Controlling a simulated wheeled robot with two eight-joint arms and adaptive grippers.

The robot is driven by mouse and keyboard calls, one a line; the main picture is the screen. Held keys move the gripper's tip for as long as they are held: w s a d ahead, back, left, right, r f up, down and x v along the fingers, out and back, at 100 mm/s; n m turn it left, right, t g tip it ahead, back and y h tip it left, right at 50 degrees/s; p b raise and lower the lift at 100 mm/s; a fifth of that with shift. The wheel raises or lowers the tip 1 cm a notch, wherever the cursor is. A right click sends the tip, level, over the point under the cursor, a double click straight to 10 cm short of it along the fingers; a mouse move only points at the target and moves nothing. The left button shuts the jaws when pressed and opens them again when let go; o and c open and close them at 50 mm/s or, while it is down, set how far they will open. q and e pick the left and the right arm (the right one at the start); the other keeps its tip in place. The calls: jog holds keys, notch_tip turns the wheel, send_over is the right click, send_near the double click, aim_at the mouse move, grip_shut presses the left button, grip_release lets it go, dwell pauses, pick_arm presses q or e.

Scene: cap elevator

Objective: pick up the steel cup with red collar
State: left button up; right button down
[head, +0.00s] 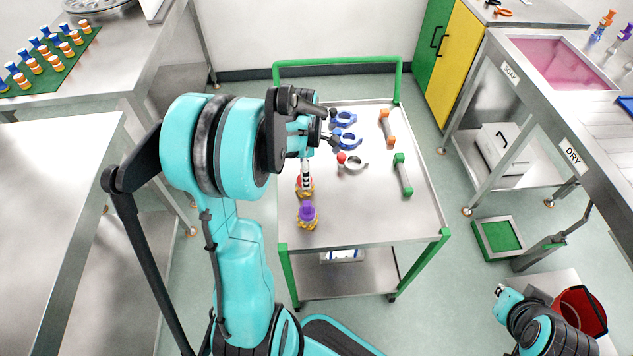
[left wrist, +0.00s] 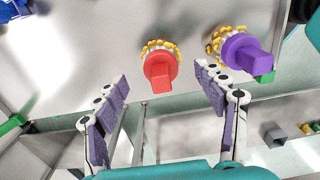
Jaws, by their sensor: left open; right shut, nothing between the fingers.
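A red piece (head: 299,183) with a gold, beaded ring sits on the steel cart's top (head: 360,215), partly hidden by my left gripper in the head view. In the left wrist view the red piece (left wrist: 160,72) is whole, a red block on a round red collar. I cannot make out a steel cup body on it. My left gripper (head: 306,170) is above it, fingers pointing down. In the left wrist view my left gripper (left wrist: 160,112) is open, its purple-padded fingers apart and nothing between them. My right gripper (head: 503,291) is shut and empty, low at the right, away from the cart.
A similar purple piece (head: 307,213) stands close to the red one. A steel open ring (head: 357,164) with a red ball, blue open rings (head: 347,139), an orange handle (head: 387,127) and a green handle (head: 402,175) lie rightward. The cart's front right is clear; a green rail (head: 337,62) borders its back.

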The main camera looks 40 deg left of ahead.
pick_arm(q)
notch_tip(320, 180, down, 2)
jog(key=shift+f+b, duration=0.1)
jog(key=shift+b, duration=0.25)
notch_tip(320, 180, down, 5)
jog(key=shift+s+a+r+b, duration=0.1)
jog(key=shift+r+b, duration=0.05)
jog(key=shift+b, duration=1.05)
jog(key=shift+r, duration=0.1)
jog(key=shift+c, duration=0.3)
jog(key=c, duration=1.4)
